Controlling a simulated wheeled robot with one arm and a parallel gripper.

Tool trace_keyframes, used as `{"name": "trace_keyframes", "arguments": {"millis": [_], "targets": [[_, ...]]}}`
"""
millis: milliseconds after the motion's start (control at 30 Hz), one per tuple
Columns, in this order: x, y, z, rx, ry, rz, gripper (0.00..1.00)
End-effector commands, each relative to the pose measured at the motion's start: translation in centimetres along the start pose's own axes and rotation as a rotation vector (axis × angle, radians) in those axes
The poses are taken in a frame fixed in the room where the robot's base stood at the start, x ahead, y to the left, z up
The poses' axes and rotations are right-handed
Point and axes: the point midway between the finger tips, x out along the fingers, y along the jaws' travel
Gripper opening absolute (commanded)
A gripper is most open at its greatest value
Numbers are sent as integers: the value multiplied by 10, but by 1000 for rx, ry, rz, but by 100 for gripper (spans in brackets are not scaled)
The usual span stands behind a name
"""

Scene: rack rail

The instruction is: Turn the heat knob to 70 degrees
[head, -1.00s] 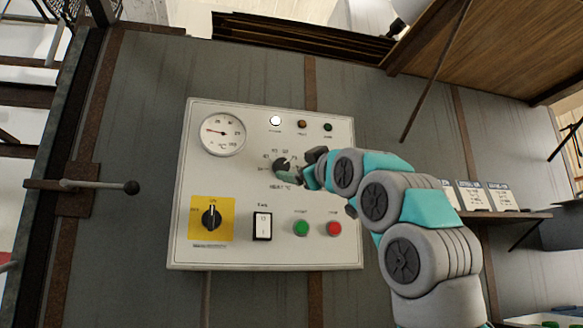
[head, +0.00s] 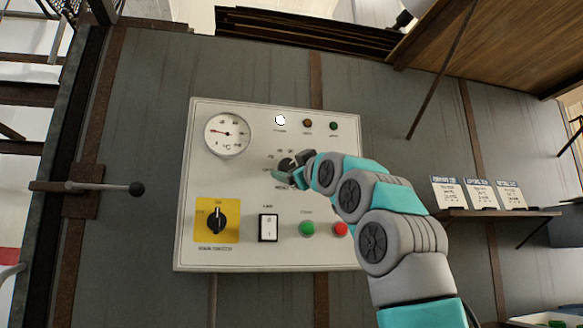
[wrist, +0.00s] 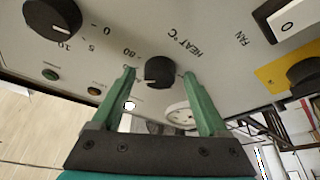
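The heat knob (wrist: 160,72) is a black round knob on the pale control panel (head: 240,255), beside the printed words HEAT °C in the wrist view. My gripper (wrist: 159,72) is open, with one green finger on each side of the knob and a visible gap to each. I cannot tell how deep the fingertips reach along the knob. In the head view the heat knob (head: 287,163) is partly covered by my gripper (head: 285,175). An 80 mark shows near the left finger; the knob's exact setting is not readable.
A second black knob (wrist: 52,18) marked 0, 5, 10 sits near the heat knob. The panel also carries a round gauge (head: 227,134), a yellow-backed switch (head: 217,219), a white rocker switch (head: 268,228), and green (head: 307,229) and red (head: 341,229) buttons.

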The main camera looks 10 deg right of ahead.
Motion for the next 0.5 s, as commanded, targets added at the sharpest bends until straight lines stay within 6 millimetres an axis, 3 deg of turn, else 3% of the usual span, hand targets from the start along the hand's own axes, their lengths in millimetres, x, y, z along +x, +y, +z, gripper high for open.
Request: {"name": "trace_keyframes", "arguments": {"millis": [67, 500], "targets": [[0, 0, 0, 0, 0, 0, 67], [0, 0, 0, 0, 0, 0, 17]]}}
